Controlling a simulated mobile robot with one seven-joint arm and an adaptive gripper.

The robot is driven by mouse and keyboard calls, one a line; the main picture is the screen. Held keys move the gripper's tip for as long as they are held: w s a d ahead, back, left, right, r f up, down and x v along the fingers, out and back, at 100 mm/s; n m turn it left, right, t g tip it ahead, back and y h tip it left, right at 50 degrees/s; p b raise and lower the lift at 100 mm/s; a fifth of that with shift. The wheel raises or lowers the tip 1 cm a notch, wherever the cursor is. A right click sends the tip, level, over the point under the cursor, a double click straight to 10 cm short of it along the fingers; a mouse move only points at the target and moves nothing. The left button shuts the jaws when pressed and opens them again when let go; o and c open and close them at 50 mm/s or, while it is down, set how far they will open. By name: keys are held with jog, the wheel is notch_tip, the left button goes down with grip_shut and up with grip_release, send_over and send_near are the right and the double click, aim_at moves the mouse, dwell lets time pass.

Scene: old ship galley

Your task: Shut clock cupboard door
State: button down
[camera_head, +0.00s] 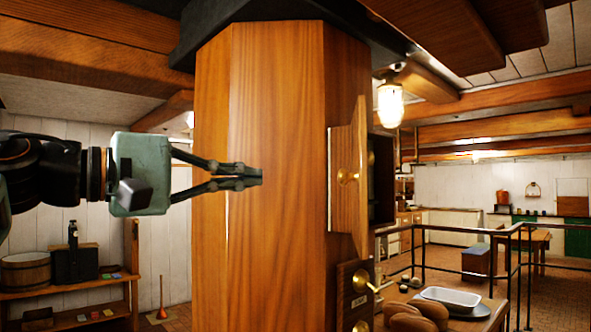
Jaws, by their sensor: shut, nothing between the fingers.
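The wooden cupboard door (344,211) stands open on the right side of the large wooden column (275,240). The dark cupboard opening (382,178) shows just to the right of the door. No clock face is visible. My gripper (260,177) reaches in from the left with its fingertips together and empty. I cannot tell whether the fingertips touch the column.
Below the door is a small drawer front with a brass handle (364,282). A table with loaves (413,316) and a white tray (450,297) stands at lower right, near a dark railing (462,227). A lit lamp (390,104) hangs at upper right. Shelves (66,287) stand at left.

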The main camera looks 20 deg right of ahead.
aim_at(350, 178)
jog(key=d, duration=1.2)
jog(key=shift+w+d, duration=0.2)
jog(key=shift+d, duration=0.2)
